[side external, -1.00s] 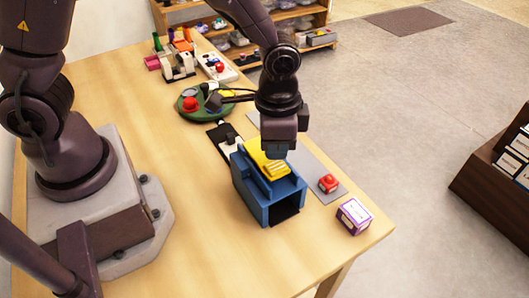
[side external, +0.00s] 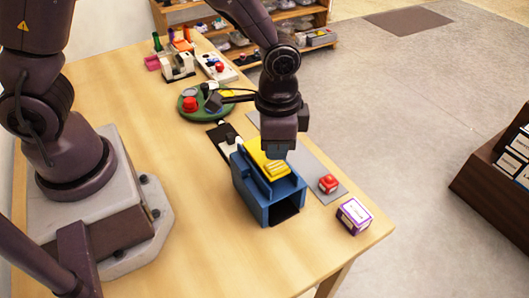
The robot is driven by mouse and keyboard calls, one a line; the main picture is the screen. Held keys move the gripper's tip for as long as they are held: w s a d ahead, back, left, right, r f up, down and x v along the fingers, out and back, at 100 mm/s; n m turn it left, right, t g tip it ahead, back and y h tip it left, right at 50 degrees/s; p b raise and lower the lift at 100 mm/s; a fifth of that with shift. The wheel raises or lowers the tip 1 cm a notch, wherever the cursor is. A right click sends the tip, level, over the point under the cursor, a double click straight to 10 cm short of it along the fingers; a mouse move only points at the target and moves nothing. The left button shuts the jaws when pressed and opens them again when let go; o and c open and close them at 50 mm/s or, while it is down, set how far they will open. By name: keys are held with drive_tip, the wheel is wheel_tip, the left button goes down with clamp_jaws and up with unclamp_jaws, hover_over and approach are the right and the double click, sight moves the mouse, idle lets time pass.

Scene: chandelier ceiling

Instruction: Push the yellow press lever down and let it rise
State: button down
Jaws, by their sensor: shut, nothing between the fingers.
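The yellow press lever (side external: 267,167) lies on top of a blue box-shaped press (side external: 252,199) with a dark opening at its front. The press stands on the wooden table. My gripper (side external: 277,153) points down directly over the lever, with its fingertips shut and empty. The fingertips are at or just above the lever; I cannot tell whether they touch it. The gripper hides part of the lever's far right side.
A red button (side external: 328,184) on a grey strip and a small purple-and-white box (side external: 353,215) are to the right. A green round board (side external: 205,104) with a red knob is behind.

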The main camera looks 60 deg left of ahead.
sight(275, 163)
drive_tip(key=shift+f, duration=0.15)
drive_tip(key=shift+f, duration=1.1)
drive_tip(key=shift+a+f, duration=0.15)
drive_tip(key=shift+f, duration=1)
drive_tip(key=shift+r, duration=0.1)
drive_tip(key=shift+d+r, duration=0.15)
drive_tip(key=shift+r, duration=1.95)
drive_tip(key=shift+d+r, duration=0.15)
drive_tip(key=shift+r, duration=1.95)
